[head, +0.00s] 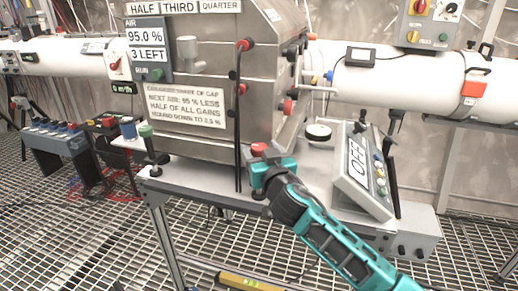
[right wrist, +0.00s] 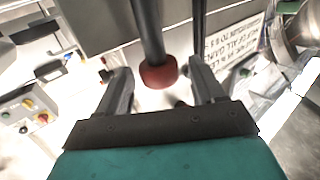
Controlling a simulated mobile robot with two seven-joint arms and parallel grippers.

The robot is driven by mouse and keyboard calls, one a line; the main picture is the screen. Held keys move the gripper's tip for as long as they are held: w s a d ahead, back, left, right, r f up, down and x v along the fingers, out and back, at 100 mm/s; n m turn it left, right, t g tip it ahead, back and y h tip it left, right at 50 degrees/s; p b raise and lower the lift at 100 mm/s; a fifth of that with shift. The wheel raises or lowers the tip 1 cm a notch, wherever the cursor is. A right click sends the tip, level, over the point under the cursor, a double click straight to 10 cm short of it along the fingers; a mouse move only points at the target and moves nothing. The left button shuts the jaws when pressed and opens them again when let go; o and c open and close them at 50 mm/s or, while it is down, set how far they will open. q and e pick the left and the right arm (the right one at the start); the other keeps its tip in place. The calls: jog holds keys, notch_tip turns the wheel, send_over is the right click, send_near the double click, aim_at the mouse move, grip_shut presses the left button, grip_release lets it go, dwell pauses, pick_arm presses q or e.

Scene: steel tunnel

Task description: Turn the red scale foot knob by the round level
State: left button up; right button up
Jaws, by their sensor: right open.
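The red knob (head: 258,149) stands near the front of the grey bench, just beyond my right gripper (head: 264,172). In the right wrist view a red knob (right wrist: 158,74) on a dark stem lies between the two open fingers of the right gripper (right wrist: 160,80). I see a gap on both sides of it, and nothing is gripped. A round white disc (head: 318,132) with a dark rim lies on the bench to the right of the red knob; I cannot tell whether it is the round level. My left gripper is not in view.
A tilted panel marked OFF (head: 361,165) stands right of my gripper. A steel cabinet (head: 210,80) with a thin black rod (head: 238,120) is behind and left. A green-topped knob (head: 146,131) stands at the bench's left end. Grated floor lies in front.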

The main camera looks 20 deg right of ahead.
jog(key=shift+w, duration=0.8)
